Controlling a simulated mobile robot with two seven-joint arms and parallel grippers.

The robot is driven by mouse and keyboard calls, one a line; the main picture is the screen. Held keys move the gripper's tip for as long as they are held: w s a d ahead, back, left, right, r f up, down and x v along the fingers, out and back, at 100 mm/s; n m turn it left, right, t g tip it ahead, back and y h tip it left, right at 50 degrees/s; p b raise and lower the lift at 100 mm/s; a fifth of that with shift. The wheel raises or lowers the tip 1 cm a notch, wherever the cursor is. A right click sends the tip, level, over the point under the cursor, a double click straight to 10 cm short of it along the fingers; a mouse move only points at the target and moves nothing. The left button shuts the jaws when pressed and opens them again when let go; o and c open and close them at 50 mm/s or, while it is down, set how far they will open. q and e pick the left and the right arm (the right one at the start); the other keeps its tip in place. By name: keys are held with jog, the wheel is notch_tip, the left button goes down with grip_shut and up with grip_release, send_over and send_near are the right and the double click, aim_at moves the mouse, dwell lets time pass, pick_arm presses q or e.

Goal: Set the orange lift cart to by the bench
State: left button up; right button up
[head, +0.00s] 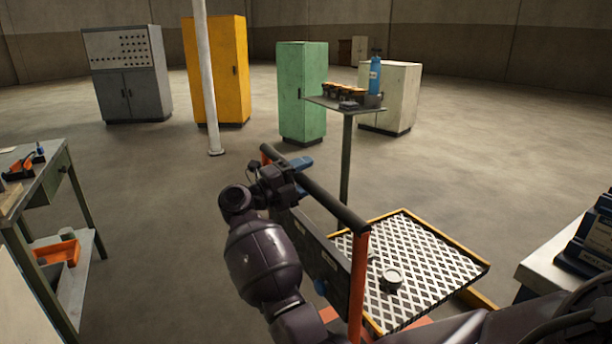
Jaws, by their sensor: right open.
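The orange lift cart has a platform with a diamond-pattern top (430,262), an orange post (358,285) and a dark push bar (325,196). A small round grey piece (392,279) sits on the platform. My right gripper (301,167) is open at the far left end of the push bar. Its blue fingertips are close to the bar; I cannot tell whether they touch it. My right arm hides part of the cart's handle side. A workbench (48,182) with a lower shelf stands at the left edge. My left gripper is not in view.
A small stand (346,160) with a blue bottle (375,75) on top rises behind the cart. A white pole (207,80) and green (303,92), yellow and grey cabinets stand farther back. A pale table (560,255) is at the right. Floor between workbench and cart is clear.

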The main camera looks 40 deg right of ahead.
jog(key=shift+d, duration=0.1)
jog(key=shift+c, duration=0.5)
jog(key=c, duration=0.5)
grip_shut()
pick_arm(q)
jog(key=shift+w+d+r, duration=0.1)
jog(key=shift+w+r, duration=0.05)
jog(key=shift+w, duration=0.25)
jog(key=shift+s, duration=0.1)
pick_arm(e)
jog(key=shift+d, duration=0.1)
